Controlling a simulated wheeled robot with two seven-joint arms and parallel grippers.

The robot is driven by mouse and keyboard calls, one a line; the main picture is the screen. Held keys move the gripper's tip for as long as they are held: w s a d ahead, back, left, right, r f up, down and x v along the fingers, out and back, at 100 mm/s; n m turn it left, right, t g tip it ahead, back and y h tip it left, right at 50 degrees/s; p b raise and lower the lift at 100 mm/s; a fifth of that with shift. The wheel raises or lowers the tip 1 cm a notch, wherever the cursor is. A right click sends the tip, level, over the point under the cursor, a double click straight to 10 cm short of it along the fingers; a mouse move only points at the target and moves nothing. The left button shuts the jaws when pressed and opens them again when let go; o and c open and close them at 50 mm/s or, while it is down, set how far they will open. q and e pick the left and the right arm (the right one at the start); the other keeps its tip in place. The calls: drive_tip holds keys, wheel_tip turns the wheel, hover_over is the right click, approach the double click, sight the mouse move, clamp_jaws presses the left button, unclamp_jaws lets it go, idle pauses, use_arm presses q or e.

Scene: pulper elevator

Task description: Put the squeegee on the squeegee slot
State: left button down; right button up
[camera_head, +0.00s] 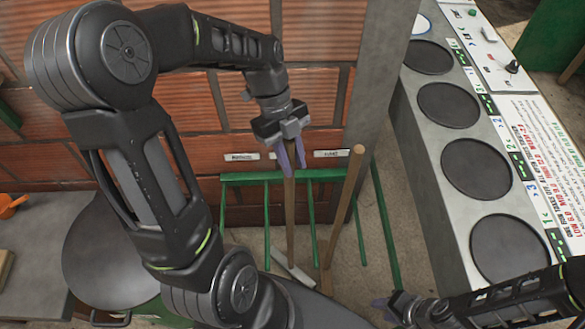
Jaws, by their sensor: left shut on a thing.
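My left gripper (290,160) is shut on the upper end of a wooden handle, which I take to be the squeegee (290,220).
A second wooden handle (345,200) leans at the rack's right side. A grey counter with round black plates (475,168) stands at the right. A large round dark lid (90,250) and a table with an orange item (10,207) are at the left.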

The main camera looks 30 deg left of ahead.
sight(293, 170)
use_arm(q)
drive_tip(key=shift+f, duration=1.65)
drive_tip(key=shift+f, duration=0.2)
drive_tip(key=c, duration=1.2)
unclamp_jaws()
drive_tip(key=shift+r, duration=0.1)
drive_tip(key=shift+a+r, duration=0.15)
drive_tip(key=shift+r, duration=0.2)
drive_tip(key=v, duration=1.1)
drive_tip(key=shift+r+b, duration=0.2)
drive_tip(key=shift+b, duration=0.25)
drive_tip(key=shift+w, duration=0.1)
